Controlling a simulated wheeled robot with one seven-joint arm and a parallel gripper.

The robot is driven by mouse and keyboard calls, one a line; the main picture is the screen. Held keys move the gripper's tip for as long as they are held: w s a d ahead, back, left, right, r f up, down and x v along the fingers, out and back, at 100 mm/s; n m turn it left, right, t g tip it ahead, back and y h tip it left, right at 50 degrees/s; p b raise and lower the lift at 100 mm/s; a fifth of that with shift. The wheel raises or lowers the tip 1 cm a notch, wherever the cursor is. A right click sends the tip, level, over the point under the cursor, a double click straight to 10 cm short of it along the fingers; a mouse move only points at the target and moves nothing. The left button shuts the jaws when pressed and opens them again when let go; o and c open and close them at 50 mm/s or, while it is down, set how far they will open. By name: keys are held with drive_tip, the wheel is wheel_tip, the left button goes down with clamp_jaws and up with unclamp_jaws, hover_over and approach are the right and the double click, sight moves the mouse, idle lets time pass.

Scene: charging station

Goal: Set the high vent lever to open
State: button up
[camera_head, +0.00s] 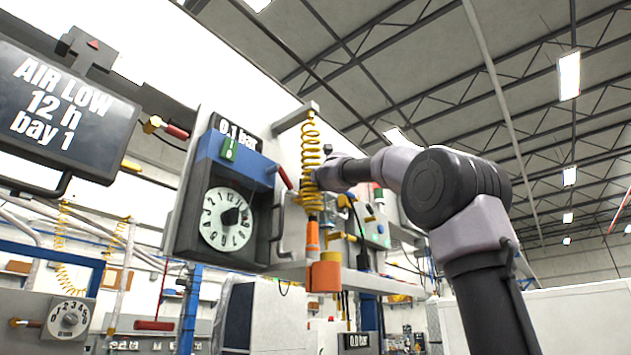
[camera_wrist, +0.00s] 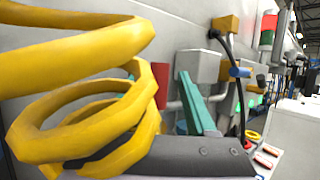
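No lever in view is marked as the high vent lever. A short red-handled lever (camera_head: 285,177) slants up at the right side of the blue-topped gauge box (camera_head: 234,156). Another red handle (camera_head: 177,131) sticks out left of the panel, on a brass fitting. My arm (camera_head: 450,188) reaches left toward the yellow coiled hose (camera_head: 311,150), right of the gauge box. My gripper is hidden there in the head view. In the wrist view a dark grey bolted part (camera_wrist: 200,153), likely mine, fills the bottom, with a teal bar (camera_wrist: 193,100) beyond; the finger opening is unclear.
The yellow coil (camera_wrist: 85,100) is very close on the left of the wrist view. Grey wall boxes (camera_wrist: 200,66) and cables stand beyond it. A sign (camera_head: 60,110) reads "AIR LOW 12 h bay 1". The gauge box display reads 0.1 bar. An orange part (camera_head: 325,275) hangs below.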

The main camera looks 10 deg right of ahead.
drive_tip(key=shift+s, duration=0.15)
drive_tip(key=v, duration=1)
drive_tip(key=shift+s, duration=0.3)
drive_tip(key=shift+f, duration=0.1)
idle(0.5)
